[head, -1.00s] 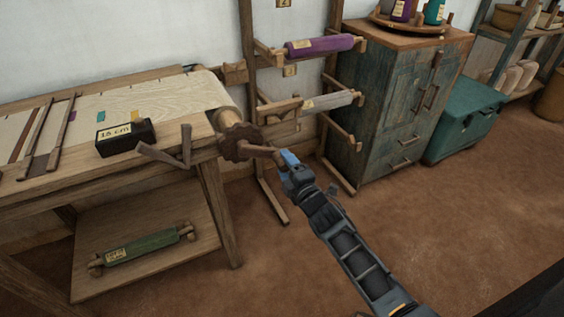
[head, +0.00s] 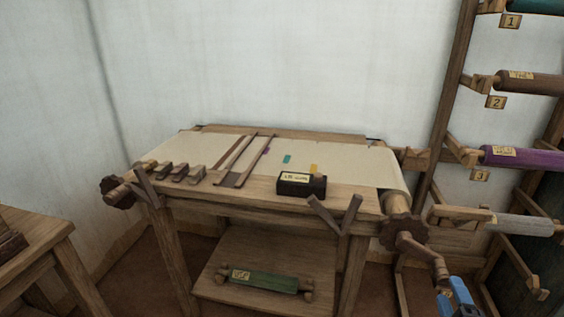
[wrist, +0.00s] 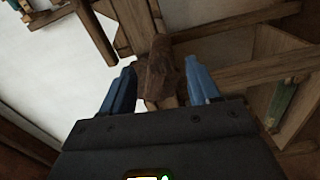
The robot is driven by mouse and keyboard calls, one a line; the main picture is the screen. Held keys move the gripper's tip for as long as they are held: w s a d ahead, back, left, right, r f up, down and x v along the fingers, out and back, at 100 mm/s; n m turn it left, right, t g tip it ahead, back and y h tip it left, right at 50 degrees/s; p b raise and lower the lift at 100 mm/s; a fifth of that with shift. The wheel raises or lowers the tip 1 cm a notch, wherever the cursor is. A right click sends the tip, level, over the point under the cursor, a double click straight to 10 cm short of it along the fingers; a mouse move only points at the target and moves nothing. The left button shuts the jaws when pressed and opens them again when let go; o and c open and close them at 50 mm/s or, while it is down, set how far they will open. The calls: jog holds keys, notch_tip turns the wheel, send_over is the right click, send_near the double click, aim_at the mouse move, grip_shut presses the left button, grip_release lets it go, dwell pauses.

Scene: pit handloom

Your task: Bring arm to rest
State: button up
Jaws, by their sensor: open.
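My gripper (head: 455,296) shows at the bottom right of the head view, cut off by the edge, just below the end of the loom's wooden crank handle (head: 424,256). In the wrist view my gripper (wrist: 160,68) has its two blue fingers apart. A brown wooden part (wrist: 158,82), apparently of the crank, shows between them. I cannot tell whether a finger touches it. The crank sits on the notched wheel (head: 402,233) at the right end of the cloth roller. Most of my arm is out of the head view.
The loom table (head: 235,195) carries cloth and a black labelled box (head: 300,184). A green roll (head: 265,281) lies on its lower shelf. A rack (head: 447,130) with rolls on pegs stands close at the right. Another wooden table (head: 30,240) is at the left.

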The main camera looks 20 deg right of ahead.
jog(key=s+a+r+m+y+p, duration=0.1)
jog(key=s+a+r+m+y, duration=0.15)
jog(key=s+a, duration=0.5)
jog(key=s+a+r+m+y, duration=0.1)
jog(key=s+a+y, duration=0.25)
jog(key=a, duration=0.75)
jog(key=s+a+r+m+y+p, duration=0.1)
jog(key=s+a+r+m+y, duration=0.3)
jog(key=s+a+r, duration=0.6)
jog(key=s+r+m, duration=0.2)
jog(key=s+r, duration=0.1)
jog(key=s, duration=0.1)
jog(key=shift+a+r+p, duration=0.3)
jog(key=shift+a+p, duration=0.05)
jog(key=shift+a, duration=0.05)
jog(key=shift+m, duration=0.25)
